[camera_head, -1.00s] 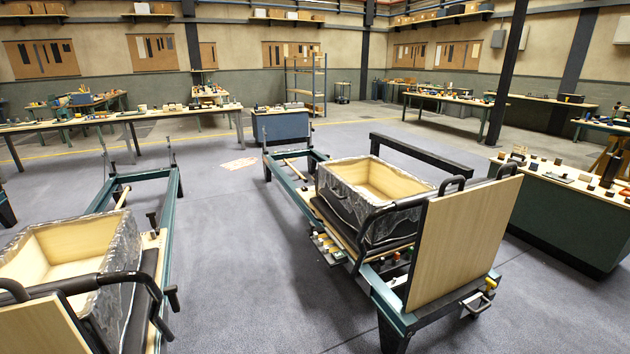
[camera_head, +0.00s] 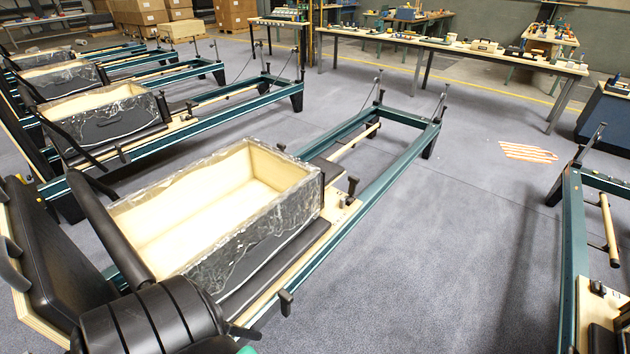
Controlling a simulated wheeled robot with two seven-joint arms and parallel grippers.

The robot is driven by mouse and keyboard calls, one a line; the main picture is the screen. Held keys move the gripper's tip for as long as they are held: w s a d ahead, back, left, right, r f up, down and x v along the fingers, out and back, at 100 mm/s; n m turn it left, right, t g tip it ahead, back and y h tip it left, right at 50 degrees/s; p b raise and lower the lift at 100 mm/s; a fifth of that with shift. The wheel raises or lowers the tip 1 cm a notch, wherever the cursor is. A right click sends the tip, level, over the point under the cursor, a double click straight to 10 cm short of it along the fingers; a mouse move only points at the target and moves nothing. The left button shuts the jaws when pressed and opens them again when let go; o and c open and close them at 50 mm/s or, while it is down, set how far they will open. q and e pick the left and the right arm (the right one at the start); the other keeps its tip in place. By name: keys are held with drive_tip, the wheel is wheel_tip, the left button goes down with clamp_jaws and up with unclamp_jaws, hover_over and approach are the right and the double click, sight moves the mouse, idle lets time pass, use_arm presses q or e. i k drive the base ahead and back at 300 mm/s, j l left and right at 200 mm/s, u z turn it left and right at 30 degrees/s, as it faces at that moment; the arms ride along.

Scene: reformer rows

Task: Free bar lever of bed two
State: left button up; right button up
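Several reformer beds with teal frames stand in a row. I cannot tell which is bed two. The nearest bed (camera_head: 375,195) fills the middle. A wooden box (camera_head: 285,165) wrapped in clear film sits on its black carriage (camera_head: 275,262). A small black lever or knob (camera_head: 286,300) sticks out at its near side rail, and a black post (camera_head: 352,186) stands beyond the box. I cannot tell whether either is the bar lever. Large black ribbed parts at bottom left, likely my arm, hide this bed's near end. No gripper fingers clearly show.
More boxed beds (camera_head: 75,78) stand at left. Another bed (camera_head: 567,270) is cut off at right, with open floor (camera_head: 450,260) between. An orange-striped floor patch (camera_head: 527,151) lies beyond. Workbenches (camera_head: 450,48) and cardboard cartons (camera_head: 138,12) line the back.

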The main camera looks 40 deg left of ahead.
sight(286, 298)
drive_tip(key=i+u, duration=0.35)
drive_tip(key=i, duration=0.25)
drive_tip(key=i+u, duration=0.3)
drive_tip(key=i, duration=0.3)
drive_tip(key=i+l+u, duration=0.35)
drive_tip(key=i, duration=0.2)
drive_tip(key=i+l+u, duration=0.3)
drive_tip(key=i, duration=0.25)
drive_tip(key=i+l+u, duration=0.35)
drive_tip(key=i+l, duration=0.15)
drive_tip(key=i+l+u, duration=0.1)
drive_tip(key=u, duration=3.45)
drive_tip(key=i+l+u, duration=0.35)
drive_tip(key=i+l, duration=0.05)
drive_tip(key=i, duration=0.05)
